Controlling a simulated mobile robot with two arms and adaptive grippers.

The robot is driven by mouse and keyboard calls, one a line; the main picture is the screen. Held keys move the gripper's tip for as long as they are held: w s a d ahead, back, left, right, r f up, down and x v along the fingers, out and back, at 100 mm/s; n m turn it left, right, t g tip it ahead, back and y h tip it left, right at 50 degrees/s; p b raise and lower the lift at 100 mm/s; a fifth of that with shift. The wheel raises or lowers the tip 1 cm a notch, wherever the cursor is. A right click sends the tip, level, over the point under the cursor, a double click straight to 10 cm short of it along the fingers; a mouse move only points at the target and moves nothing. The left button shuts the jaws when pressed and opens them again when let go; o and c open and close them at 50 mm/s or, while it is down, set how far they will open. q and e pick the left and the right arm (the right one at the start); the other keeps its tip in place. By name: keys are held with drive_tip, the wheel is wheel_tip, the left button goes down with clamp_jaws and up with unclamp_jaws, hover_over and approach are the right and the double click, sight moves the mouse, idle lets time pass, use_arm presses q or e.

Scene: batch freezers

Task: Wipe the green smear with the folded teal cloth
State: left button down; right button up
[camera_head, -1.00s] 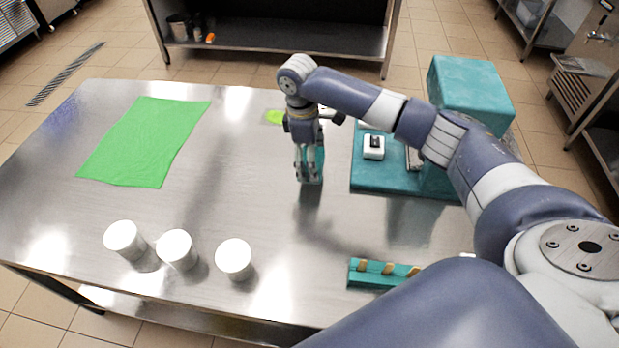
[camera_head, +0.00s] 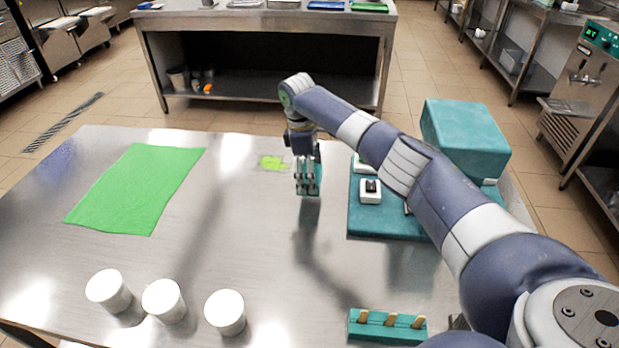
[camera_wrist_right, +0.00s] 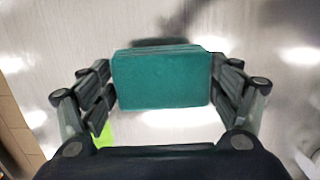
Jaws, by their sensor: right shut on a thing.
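The folded teal cloth (camera_head: 317,178) is gripped between the fingers of my right gripper (camera_head: 307,180). It shows as a flat teal block in the right wrist view (camera_wrist_right: 162,80), with a finger pressed on each side. The cloth appears to be held a little above the steel table, with a shadow below it. The green smear (camera_head: 272,163) is a small yellow-green patch on the table, just left of and beyond the gripper. Part of the smear shows in the right wrist view (camera_wrist_right: 105,136) at the lower left. My left gripper is not in view.
A bright green sheet (camera_head: 138,188) lies on the left of the table (camera_head: 245,240). Three white cups (camera_head: 163,300) stand front left. A teal machine (camera_head: 465,140) on a teal base stands right of the gripper. A teal holder with wooden pieces (camera_head: 388,327) lies front right.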

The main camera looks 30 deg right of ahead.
drive_tip(key=o, duration=0.4)
drive_tip(key=shift+c, duration=1.4)
drive_tip(key=shift+a, duration=0.1)
